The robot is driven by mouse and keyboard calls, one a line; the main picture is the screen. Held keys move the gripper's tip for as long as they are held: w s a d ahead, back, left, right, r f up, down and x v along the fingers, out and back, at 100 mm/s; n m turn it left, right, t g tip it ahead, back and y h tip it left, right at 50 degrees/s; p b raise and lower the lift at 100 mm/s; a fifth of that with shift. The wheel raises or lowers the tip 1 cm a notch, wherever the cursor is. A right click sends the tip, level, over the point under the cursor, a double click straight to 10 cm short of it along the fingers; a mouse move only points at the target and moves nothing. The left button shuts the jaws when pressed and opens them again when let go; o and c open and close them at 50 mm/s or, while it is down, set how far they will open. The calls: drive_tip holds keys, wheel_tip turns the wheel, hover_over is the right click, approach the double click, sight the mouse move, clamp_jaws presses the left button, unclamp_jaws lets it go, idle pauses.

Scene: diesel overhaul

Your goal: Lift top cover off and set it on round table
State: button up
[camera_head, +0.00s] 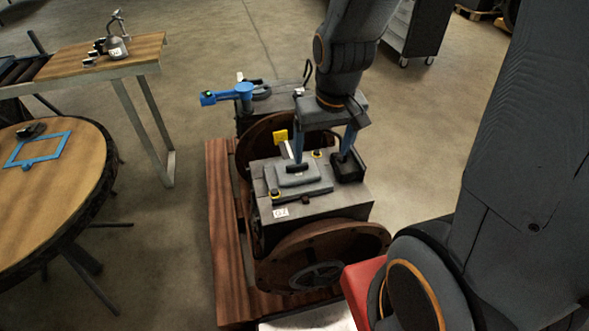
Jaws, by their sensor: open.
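The top cover (315,184) is a grey plate with a dark raised grip in its middle. It lies on top of the engine block (342,206). My gripper (323,158) has blue fingers and comes down from above over the block. I cannot tell whether either touches. The round wooden table (62,220) stands at the left, apart from the engine.
A blue frame (66,150) and a small black object (30,131) lie on the round table's far part; its near part is bare. A workbench (130,55) holds an oil can.

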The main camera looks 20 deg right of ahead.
sight(297, 171)
drive_tip(key=shift+w+f+t+b, duration=0.4)
drive_tip(key=shift+w+f+b, duration=0.35)
drive_tip(key=shift+w+f, duration=3)
drive_tip(key=shift+w+f+t+b, duration=0.4)
drive_tip(key=shift+w+f+b, duration=0.4)
drive_tip(key=shift+w+f, duration=2.95)
drive_tip(key=shift+w+f+t+b, duration=0.6)
drive_tip(key=shift+w+f, duration=1.95)
drive_tip(key=shift+f, duration=2.4)
drive_tip(key=c, duration=1.4)
drive_tip(key=shift+o, duration=0.2)
drive_tip(key=shift+r, duration=0.1)
